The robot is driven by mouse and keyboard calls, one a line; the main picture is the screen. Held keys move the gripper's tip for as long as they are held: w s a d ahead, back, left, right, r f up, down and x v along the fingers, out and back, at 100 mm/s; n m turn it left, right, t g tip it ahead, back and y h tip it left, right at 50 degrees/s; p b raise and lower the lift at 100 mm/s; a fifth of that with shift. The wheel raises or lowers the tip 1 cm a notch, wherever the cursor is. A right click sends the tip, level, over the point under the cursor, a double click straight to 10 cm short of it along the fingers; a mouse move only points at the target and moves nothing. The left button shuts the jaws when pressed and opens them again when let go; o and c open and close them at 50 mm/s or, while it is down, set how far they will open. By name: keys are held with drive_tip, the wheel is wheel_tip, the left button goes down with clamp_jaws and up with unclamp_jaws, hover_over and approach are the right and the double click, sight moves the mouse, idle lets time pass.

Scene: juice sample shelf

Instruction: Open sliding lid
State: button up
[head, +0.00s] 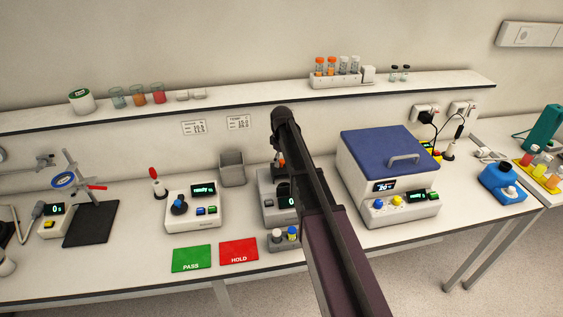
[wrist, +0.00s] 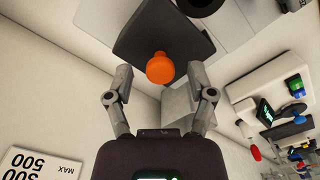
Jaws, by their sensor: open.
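In the wrist view an orange round knob (wrist: 160,68) stands on a dark grey plate (wrist: 150,28), which looks like the sliding lid. My gripper (wrist: 159,78) is open, with one finger on each side of the knob. I cannot tell whether either finger touches it. In the head view my gripper (head: 279,160) is small and mostly hidden behind my arm, above a grey device (head: 267,187) with a lit display. The lid itself is largely hidden there.
A white device with a blue lid (head: 385,146) and handle stands to the right. A white device (head: 193,212) and a grey bin (head: 232,168) stand to the left. Small capped vials sit in a grey holder (head: 288,245) in front. A shelf (head: 240,98) runs behind.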

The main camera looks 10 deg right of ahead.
clamp_jaws()
drive_tip(key=shift+w+a, duration=0.1)
drive_tip(key=shift+w, duration=1)
unclamp_jaws()
drive_tip(key=shift+s, duration=0.1)
